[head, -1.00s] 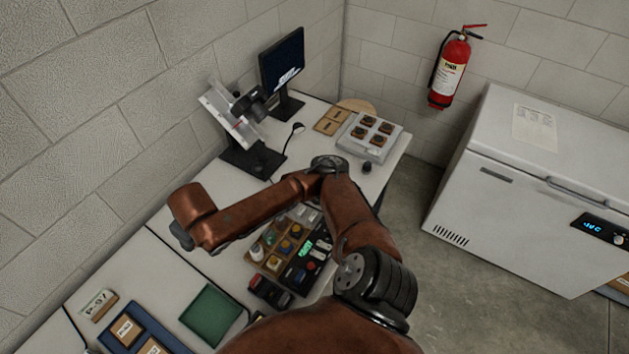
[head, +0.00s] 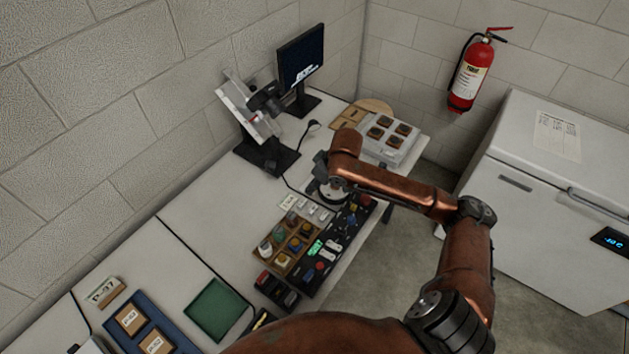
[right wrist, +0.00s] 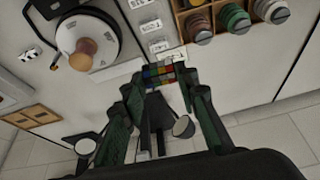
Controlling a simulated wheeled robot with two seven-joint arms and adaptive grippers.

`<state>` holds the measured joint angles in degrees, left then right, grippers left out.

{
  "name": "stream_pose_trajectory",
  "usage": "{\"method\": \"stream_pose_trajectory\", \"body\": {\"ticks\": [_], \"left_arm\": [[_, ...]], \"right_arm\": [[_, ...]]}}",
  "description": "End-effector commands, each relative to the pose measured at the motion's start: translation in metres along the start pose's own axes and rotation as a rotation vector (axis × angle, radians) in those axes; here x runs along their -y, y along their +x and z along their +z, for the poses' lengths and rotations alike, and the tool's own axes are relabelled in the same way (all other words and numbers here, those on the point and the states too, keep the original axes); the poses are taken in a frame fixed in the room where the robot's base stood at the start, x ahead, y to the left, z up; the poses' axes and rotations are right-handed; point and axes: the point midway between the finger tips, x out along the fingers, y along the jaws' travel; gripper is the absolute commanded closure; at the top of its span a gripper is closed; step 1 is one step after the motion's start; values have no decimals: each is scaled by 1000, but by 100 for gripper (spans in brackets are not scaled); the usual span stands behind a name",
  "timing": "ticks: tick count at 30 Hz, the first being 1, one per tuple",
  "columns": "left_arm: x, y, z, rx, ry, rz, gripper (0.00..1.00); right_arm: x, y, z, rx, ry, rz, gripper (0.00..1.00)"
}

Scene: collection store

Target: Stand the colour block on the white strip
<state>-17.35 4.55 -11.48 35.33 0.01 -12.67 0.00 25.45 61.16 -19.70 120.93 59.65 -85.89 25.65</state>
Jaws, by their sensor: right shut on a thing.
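The colour block (right wrist: 160,74), a small dark-edged piece with rows of coloured patches, is between the fingertips of my right gripper (right wrist: 161,84) in the right wrist view. The gripper is shut on it, above the bench. In the head view my right gripper (head: 322,166) is a grey shape below the copper wrist, and the block cannot be made out there. Several small white labels (right wrist: 151,26) lie in a row on the bench just beyond the block. I cannot tell which white piece is the strip. My left gripper is not in view.
A round plate with a wooden knob (right wrist: 83,54) lies left of the gripper.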

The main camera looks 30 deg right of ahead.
Motion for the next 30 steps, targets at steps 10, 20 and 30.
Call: {"method": "stream_pose_trajectory", "body": {"ticks": [10, 20, 30], "left_arm": [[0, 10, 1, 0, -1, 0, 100], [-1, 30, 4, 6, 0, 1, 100], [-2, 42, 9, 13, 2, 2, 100]], "right_arm": [[-54, 27, -7, -1, -55, -24, 88], [-99, 88, -43, 2, -54, -26, 88], [-121, 132, -53, 0, -58, -23, 88]]}}
